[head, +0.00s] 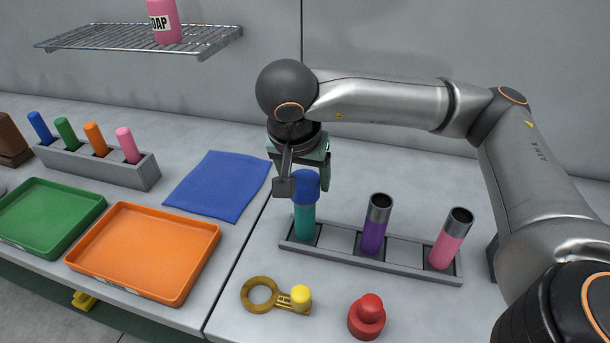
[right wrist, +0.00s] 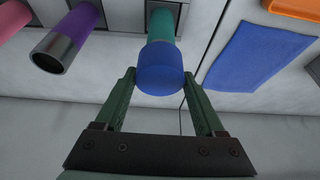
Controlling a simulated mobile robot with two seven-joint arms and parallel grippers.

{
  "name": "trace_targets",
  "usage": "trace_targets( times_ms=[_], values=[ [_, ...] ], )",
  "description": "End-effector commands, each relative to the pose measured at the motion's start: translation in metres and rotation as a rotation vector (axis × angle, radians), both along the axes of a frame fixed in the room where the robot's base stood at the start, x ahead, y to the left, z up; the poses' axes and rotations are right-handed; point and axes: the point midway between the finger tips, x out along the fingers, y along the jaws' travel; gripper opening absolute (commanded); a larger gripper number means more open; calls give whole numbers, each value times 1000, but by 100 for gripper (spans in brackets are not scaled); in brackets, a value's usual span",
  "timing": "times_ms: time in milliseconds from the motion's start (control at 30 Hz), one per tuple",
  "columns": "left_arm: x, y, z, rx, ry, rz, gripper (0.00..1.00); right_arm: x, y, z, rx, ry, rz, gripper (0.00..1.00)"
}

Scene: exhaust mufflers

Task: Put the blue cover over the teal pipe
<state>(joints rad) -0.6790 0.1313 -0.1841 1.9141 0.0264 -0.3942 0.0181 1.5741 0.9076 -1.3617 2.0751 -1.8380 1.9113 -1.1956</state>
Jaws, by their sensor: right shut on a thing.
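The teal pipe (head: 305,224) stands in the leftmost slot of a grey rack (head: 340,250), and it also shows in the right wrist view (right wrist: 161,27). The blue cover (head: 306,188) sits at the pipe's top end, in line with it, and hides the pipe's rim. How far down it is seated I cannot tell. My right gripper (head: 304,180) comes from above and is shut on the cover, with one finger on each side. In the right wrist view the cover (right wrist: 160,80) lies between the fingertips. My left gripper is not in view.
A purple pipe (head: 373,232) and a pink pipe (head: 448,245), both open-topped, stand in the same rack. In front lie a yellow-knobbed ring tool (head: 262,294) and a red knob (head: 367,316). At left are a blue mat (head: 218,186), orange tray (head: 145,250) and green tray (head: 45,222).

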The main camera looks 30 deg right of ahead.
Motion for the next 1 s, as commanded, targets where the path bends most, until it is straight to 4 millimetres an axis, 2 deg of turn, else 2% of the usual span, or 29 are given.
trace_targets(
  times_ms=[633,1000],
  values=[
    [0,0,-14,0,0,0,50,0,0,-14,0,0,0,22],
    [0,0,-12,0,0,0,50,0,0,-13,0,2,1,22]
  ],
)
